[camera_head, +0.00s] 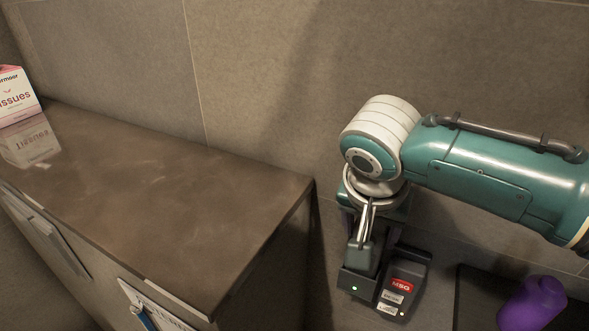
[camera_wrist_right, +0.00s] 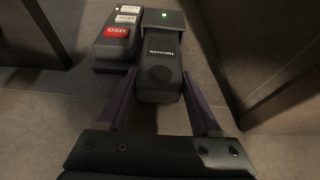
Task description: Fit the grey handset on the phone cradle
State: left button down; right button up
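The grey handset (camera_head: 361,257) stands upright at the phone cradle (camera_head: 356,284), whose green light is lit. In the right wrist view the handset (camera_wrist_right: 159,78) has a name label and a dark round spot, and its far end meets the cradle (camera_wrist_right: 163,20). I cannot tell whether its lower end is fully seated. My right gripper (camera_wrist_right: 160,85) comes down from above, its two purple fingers on either side of the handset with the tips against its edges. In the head view my wrist (camera_head: 380,150) partly covers it. My left gripper is not in view.
A dark unit with a red label (camera_head: 402,284) stands right beside the cradle. A brown counter (camera_head: 150,200) with a tissue box (camera_head: 15,95) is at the left. A purple object (camera_head: 532,302) is at the lower right, and the tiled wall is behind.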

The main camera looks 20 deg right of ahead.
jog(key=o, duration=0.5)
jog(key=shift+c, duration=0.2)
jog(key=v, duration=1)
jog(key=shift+s, duration=0.1)
dwell(0.4)
jog(key=s+a+f+n+y, duration=0.2)
jog(key=s+n, duration=0.4)
jog(key=s, duration=0.3)
jog(key=s+a+f+n+y, duration=0.1)
jog(key=s+a+n+y, duration=0.1)
jog(key=s+n, duration=0.5)
notch_tip(320, 180, up, 22)
jog(key=s+m+p, duration=0.1)
jog(key=s+p, duration=0.1)
jog(key=p, duration=2)
jog(key=shift+s+d+t+p, duration=0.2)
jog(key=shift+d+t+p, duration=0.15)
jog(key=shift+t+p, duration=0.05)
